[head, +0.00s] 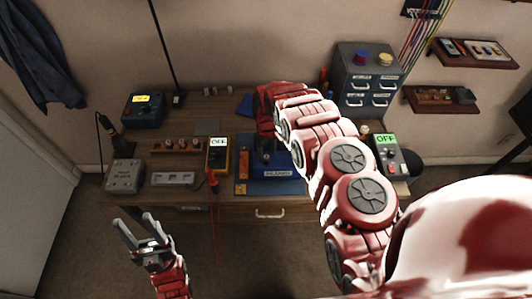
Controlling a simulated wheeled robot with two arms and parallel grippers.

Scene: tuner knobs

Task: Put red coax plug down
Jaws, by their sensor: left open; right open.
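A small red plug (213,181), which looks like the red coax plug, is at the front edge of the desk, with a thin red lead hanging below it. No gripper touches it. My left gripper (134,229) is open and empty in front of the desk, to the left of and below the plug in the picture.
The blue unit (272,186) stands right of a yellow-and-black meter (217,160) reading OFF. A grey box (125,176), a slotted tray (173,179) and a knob rack (177,147) fill the left side. A drawer cabinet (366,82) stands back right. The floor before the desk is clear.

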